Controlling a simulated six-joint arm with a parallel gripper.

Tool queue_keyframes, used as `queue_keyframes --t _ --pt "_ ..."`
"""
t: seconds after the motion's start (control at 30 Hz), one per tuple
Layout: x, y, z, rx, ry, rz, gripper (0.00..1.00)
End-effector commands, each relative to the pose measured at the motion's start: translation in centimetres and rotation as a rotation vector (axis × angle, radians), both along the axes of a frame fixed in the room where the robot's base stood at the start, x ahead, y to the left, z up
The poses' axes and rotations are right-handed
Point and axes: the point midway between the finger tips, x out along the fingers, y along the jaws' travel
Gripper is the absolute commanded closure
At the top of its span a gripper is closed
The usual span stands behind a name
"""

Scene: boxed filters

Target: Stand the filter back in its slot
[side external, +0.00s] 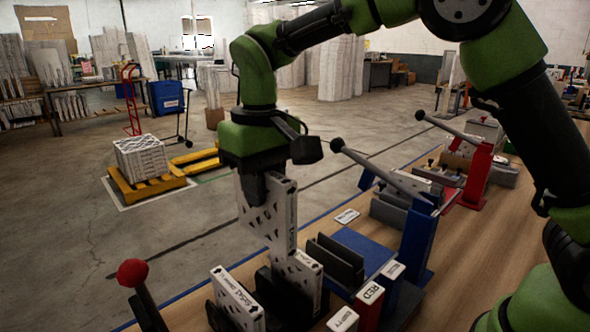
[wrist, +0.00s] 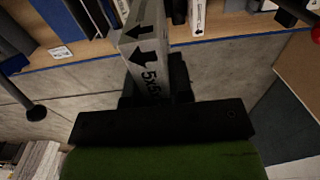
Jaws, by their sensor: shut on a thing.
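The filter (side external: 270,220) is a white frame with dark triangular openings. My gripper (side external: 262,190) is shut on its upper end and holds it roughly upright, slightly tilted in the picture. In the wrist view the filter (wrist: 147,58) shows black arrows and printed text on its edge, between the dark fingers (wrist: 155,92). Its lower end overlaps a second white filter (side external: 300,270) standing in a dark holder; I cannot tell whether they touch or whether its lower end is inside a slot. Another filter (side external: 238,300) stands at the left. An empty dark slotted holder (side external: 335,262) is at the right.
A red-knobbed lever (side external: 132,272) rises at the front left. A blue press with a long lever (side external: 418,235) and a red one (side external: 478,175) stand on the bench to the right. Labelled blocks, including a RED one (side external: 369,295), sit near the front.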

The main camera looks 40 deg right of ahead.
Motion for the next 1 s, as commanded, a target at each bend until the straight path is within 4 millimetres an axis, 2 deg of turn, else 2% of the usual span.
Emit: queue_keyframes --t 0.03,0.33,0.8,1.0 --pt "-0.2 0.6 -0.4 -0.001 0.003 0.003 1.0" --pt "-0.1 0.3 -4.5 -0.001 0.004 -0.001 1.0" --pt "-0.1 0.3 -5.1 -0.001 0.001 0.0 1.0" --pt "-0.1 0.3 -6.3 -0.002 0.004 0.0 1.0"
